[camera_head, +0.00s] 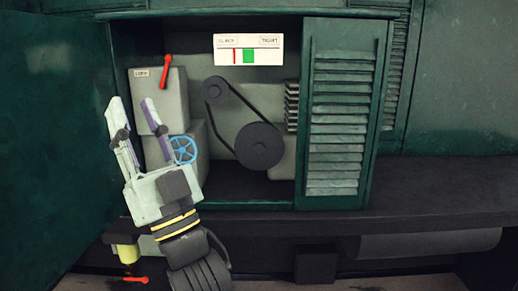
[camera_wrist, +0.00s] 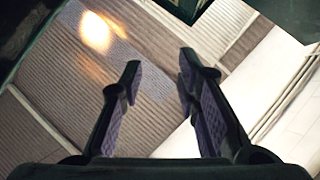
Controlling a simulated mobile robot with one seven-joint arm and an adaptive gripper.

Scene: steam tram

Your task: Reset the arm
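My gripper (camera_head: 133,118) is in front of the left part of an open green cabinet (camera_head: 250,204), with its fingers pointing up. The fingers are apart and nothing shows between them. In the wrist view my gripper (camera_wrist: 158,80) also has its two dark fingers spread, with purple inner pads. Beyond them are a ribbed brown surface (camera_wrist: 75,60) with a bright glare spot and a pale panel. My forearm comes up from the bottom of the head view.
The cabinet holds a red lever (camera_head: 165,72), a blue handwheel (camera_head: 184,150), a belt on two dark pulleys (camera_head: 258,146) and a gauge (camera_head: 248,50) with red and green marks. A louvred door (camera_head: 338,120) is at right. An open green door (camera_head: 50,140) stands left. A yellow item (camera_head: 128,253) hangs below.

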